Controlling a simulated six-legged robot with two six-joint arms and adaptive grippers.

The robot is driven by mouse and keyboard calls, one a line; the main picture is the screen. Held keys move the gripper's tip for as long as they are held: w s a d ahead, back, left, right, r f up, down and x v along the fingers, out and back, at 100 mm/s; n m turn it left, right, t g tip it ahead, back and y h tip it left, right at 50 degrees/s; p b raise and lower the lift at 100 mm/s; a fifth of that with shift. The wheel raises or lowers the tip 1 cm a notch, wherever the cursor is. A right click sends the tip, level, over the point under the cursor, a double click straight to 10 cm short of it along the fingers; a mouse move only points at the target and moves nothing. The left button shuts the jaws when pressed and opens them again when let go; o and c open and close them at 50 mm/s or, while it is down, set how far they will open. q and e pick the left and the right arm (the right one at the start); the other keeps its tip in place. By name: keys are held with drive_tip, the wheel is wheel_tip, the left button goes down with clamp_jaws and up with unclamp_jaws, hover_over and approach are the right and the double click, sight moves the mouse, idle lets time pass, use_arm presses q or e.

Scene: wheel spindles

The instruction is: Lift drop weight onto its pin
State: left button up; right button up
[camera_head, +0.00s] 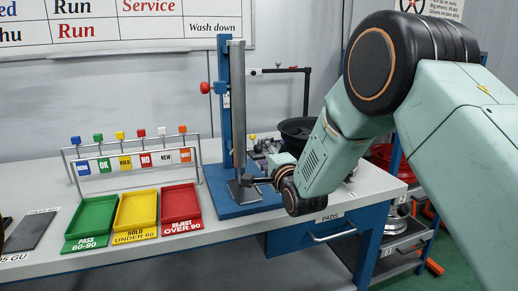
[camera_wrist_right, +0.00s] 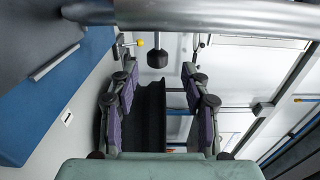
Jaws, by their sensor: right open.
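In the head view a blue drop stand (camera_head: 224,120) rises from a blue base plate on the bench, with a grey vertical guide (camera_head: 238,105) and a red knob (camera_head: 205,87) on its left side. A dark grey block (camera_head: 243,191), which looks like the drop weight, is low at the guide's foot. My right gripper (camera_head: 264,181) is low beside it, its fingers partly hidden by my wrist. In the right wrist view the gripper (camera_wrist_right: 160,90) has its purple-padded fingers apart. A black knob on a stem (camera_wrist_right: 157,58) shows just beyond the fingertips. My left gripper is not visible.
Green (camera_head: 92,219), yellow (camera_head: 136,212) and red (camera_head: 180,205) trays lie left of the stand, before a rack of coloured tags (camera_head: 130,153). A black bowl (camera_head: 298,130) is behind my right wrist. A dark pad (camera_head: 32,230) lies far left.

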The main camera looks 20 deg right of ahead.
sight(260, 150)
drive_tip(key=w, duration=0.4)
drive_tip(key=shift+a+f, duration=0.2)
drive_tip(key=shift+f, duration=0.15)
drive_tip(key=shift+w+r, duration=0.15)
drive_tip(key=shift+r, duration=0.25)
drive_tip(key=shift+w+f, duration=0.35)
drive_tip(key=shift+w, duration=0.25)
drive_tip(key=shift+s+r, duration=0.3)
drive_tip(key=shift+s, duration=0.05)
drive_tip(key=c, duration=0.4)
drive_tip(key=shift+w+f, duration=0.15)
drive_tip(key=shift+w, duration=0.05)
clamp_jaws()
